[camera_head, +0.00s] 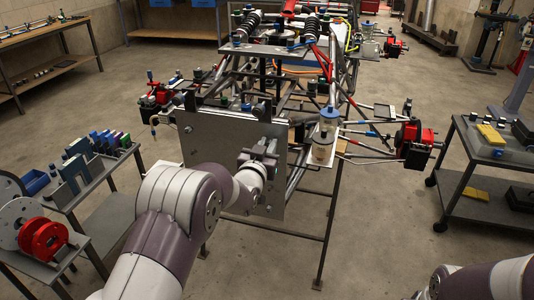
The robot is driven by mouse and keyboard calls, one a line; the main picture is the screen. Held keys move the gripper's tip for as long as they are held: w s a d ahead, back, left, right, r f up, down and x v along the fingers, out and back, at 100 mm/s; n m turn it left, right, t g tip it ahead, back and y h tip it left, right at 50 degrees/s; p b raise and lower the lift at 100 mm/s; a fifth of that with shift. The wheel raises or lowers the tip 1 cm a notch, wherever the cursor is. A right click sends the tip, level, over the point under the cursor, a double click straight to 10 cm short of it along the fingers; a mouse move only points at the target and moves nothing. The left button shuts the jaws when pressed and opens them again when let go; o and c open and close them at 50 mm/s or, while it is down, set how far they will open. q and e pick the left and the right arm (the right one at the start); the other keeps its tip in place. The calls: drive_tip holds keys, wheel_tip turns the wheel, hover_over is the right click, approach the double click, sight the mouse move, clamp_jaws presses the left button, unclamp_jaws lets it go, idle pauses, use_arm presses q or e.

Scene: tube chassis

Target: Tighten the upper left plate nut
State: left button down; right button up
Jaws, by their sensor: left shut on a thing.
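A grey metal plate (210,145) stands upright at the near end of the tube chassis (300,90). A small round fastener (187,128) shows near its upper left edge; its thread and tightness cannot be made out. My left gripper (264,147) is in front of the right part of the plate, to the right of that fastener. It is shut on a small part that the dark fingers mostly hide. My left arm covers the lower part of the plate. My right arm shows at the bottom right corner, and its gripper is not in view.
A cart with blue and grey blocks (75,168) and red and grey discs (43,238) stands at left. Another cart (484,150) with a yellow item is at right. A clear jar (326,125) stands beside the plate. Red hub assemblies (415,140) stick out sideways. Floor is free between chassis and right cart.

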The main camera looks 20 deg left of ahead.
use_arm(q)
drive_tip(key=shift+d+f+m+b, duration=0.1)
drive_tip(key=shift+f+m+b, duration=0.1)
drive_tip(key=shift+m+b, duration=2.45)
drive_tip(key=shift+d+f+m+b, duration=0.15)
drive_tip(key=shift+m+b, duration=1.65)
drive_tip(key=shift+m, duration=1.55)
drive_tip(key=shift+a+f+m+b, duration=0.1)
drive_tip(key=shift+f+m+b, duration=0.1)
drive_tip(key=shift+m+b, duration=2.45)
drive_tip(key=shift+m+p, duration=0.3)
drive_tip(key=shift+m, duration=0.25)
drive_tip(key=c, duration=1)
unclamp_jaws()
drive_tip(key=shift+c, duration=0.2)
drive_tip(key=shift+r, duration=0.15)
drive_tip(key=shift+s, duration=0.15)
